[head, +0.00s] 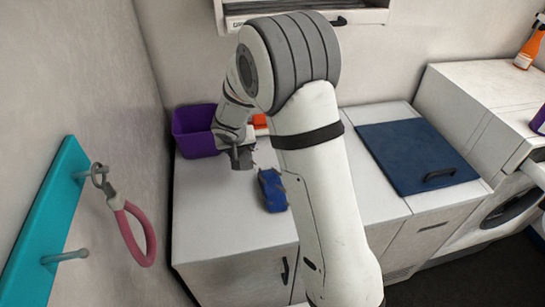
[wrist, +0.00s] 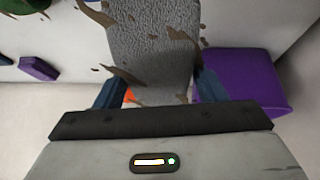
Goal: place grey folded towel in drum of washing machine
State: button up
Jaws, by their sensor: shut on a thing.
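My gripper (head: 242,158) is above the left part of the white counter, beside the purple bin. In the wrist view my gripper (wrist: 156,92) is shut on the grey folded towel (wrist: 152,45), which extends away between the two dark blue fingers. Brown irregular patches show on and around the towel. In the head view the towel is hard to tell from the gripper. The washing machine (head: 478,233) stands at the far right, with a dark round front opening (head: 510,208) partly cut off by the picture edge. The inside of its drum cannot be seen.
A purple bin (head: 195,132), an orange item (head: 260,122) and a blue item (head: 272,190) are on the counter (head: 225,220). A dark blue lid with a handle (head: 415,155) lies to the right. A teal wall rack (head: 45,225) with a pink loop is at left.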

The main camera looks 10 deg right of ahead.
jog(key=f, duration=0.2)
jog(key=f+b, duration=0.1)
jog(key=f, duration=0.2)
jog(key=shift+w+f, duration=0.25)
jog(key=shift+f, duration=0.1)
jog(key=shift+s+d+f+b, duration=0.15)
jog(key=shift+f+b, duration=0.75)
jog(key=shift+f, duration=1.15)
jog(key=shift+f, duration=0.15)
jog(key=o, duration=1.1)
